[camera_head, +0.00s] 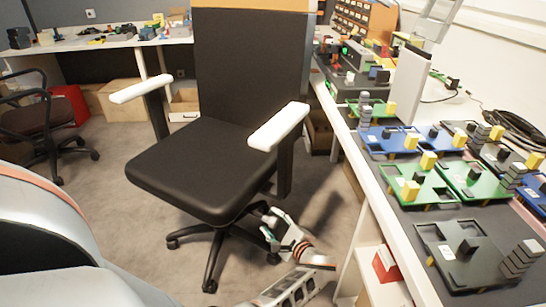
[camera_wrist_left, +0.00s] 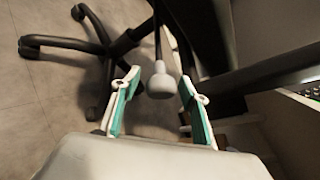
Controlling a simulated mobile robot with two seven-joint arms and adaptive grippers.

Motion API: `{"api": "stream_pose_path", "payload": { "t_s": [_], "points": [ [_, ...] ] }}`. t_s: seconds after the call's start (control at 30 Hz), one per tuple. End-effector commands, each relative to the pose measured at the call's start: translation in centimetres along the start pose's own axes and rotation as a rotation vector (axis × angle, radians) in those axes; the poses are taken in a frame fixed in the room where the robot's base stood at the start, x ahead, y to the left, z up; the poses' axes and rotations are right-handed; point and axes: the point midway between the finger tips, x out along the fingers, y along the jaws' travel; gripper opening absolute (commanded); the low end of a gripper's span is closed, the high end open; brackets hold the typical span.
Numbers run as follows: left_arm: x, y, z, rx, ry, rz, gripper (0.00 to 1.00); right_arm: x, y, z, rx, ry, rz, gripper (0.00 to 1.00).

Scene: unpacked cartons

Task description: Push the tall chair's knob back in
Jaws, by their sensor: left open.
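The tall chair (camera_head: 205,162) has a black seat and back with white armrests, and stands on a dark five-star base on the carpet. My left gripper (camera_head: 270,224) is low beside the chair, under the right edge of the seat. In the left wrist view its two green-and-white fingers (camera_wrist_left: 159,80) are open. A pale rounded knob (camera_wrist_left: 159,84) on a thin dark rod shows between the fingers, with space on both sides. Whether it lies level with the fingertips or beyond them is unclear. My right gripper is not in view.
A long white bench (camera_head: 375,190) with green and blue boards runs along the right, close to my left arm. Another black chair (camera_head: 40,120) stands at the left. Cardboard boxes (camera_head: 122,100) sit at the back. Carpet is open left of the tall chair.

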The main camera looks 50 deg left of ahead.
Motion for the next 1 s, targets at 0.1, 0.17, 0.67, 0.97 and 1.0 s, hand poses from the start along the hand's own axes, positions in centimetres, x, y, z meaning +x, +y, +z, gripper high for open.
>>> {"api": "stream_pose_path", "payload": {
  "t_s": [0.1,0.17,0.67,0.97,1.0],
  "points": [
    [-0.5,0.0,-0.1,0.0,0.002,0.0,0.44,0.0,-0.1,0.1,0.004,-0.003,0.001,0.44],
    [-1.1,0.0,-0.1,0.0,0.003,0.0,0.44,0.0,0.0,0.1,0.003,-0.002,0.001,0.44],
    [-7.3,0.0,0.1,0.0,-0.001,0.0,0.44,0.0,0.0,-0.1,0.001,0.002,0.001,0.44],
    [-7.5,0.0,0.1,0.0,-0.001,0.0,0.44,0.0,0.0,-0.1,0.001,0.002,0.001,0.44],
    [-7.5,0.0,0.1,0.0,-0.001,0.0,0.44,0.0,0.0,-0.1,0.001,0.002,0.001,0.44]
  ]
}}
